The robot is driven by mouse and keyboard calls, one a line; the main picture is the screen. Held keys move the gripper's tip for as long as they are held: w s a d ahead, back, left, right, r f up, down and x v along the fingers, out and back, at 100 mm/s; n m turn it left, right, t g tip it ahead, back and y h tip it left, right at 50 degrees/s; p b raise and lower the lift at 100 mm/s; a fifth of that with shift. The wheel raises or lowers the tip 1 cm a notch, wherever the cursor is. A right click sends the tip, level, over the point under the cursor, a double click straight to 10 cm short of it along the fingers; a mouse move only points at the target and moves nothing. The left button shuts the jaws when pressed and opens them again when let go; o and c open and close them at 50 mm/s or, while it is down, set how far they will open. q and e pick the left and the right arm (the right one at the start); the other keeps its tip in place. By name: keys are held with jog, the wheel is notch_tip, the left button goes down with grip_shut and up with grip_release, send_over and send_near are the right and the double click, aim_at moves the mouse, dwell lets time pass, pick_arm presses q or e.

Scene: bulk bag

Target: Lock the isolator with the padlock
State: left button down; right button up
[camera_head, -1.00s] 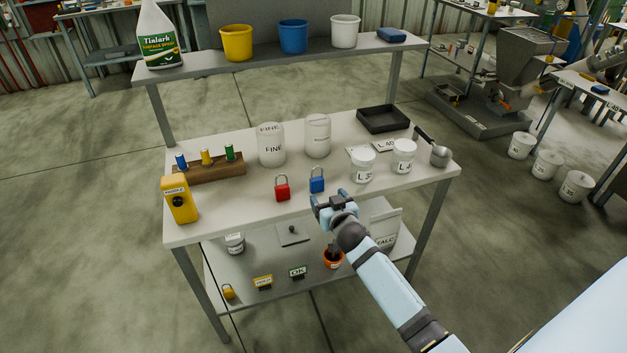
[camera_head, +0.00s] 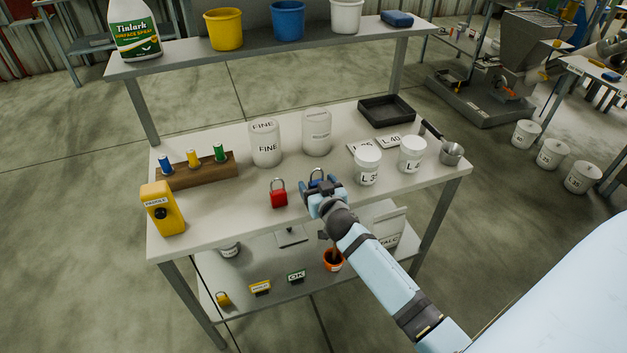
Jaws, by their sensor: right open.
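The yellow isolator box (camera_head: 161,210) with a dark round knob stands at the front left corner of the bench top. A red padlock (camera_head: 279,198) stands upright near the front edge, its shackle up. A blue padlock (camera_head: 316,176) is just right of it, mostly hidden behind my right gripper. My right gripper (camera_head: 318,190) is open at the blue padlock; whether it touches the padlock cannot be told. My left gripper is not in view.
A wooden block with coloured pegs (camera_head: 198,172) stands behind the isolator. White jars (camera_head: 266,144), labelled tubs (camera_head: 367,166), a black tray (camera_head: 387,110) and a metal scoop (camera_head: 451,153) fill the back and right. The bench top (camera_head: 222,222) between isolator and red padlock is clear.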

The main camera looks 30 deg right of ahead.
jog(key=shift+w+d+f, duration=0.1)
jog(key=shift+w, duration=0.25)
jog(key=shift+s, duration=0.15)
jog(key=shift+c, duration=0.6)
jog(key=c, duration=0.9)
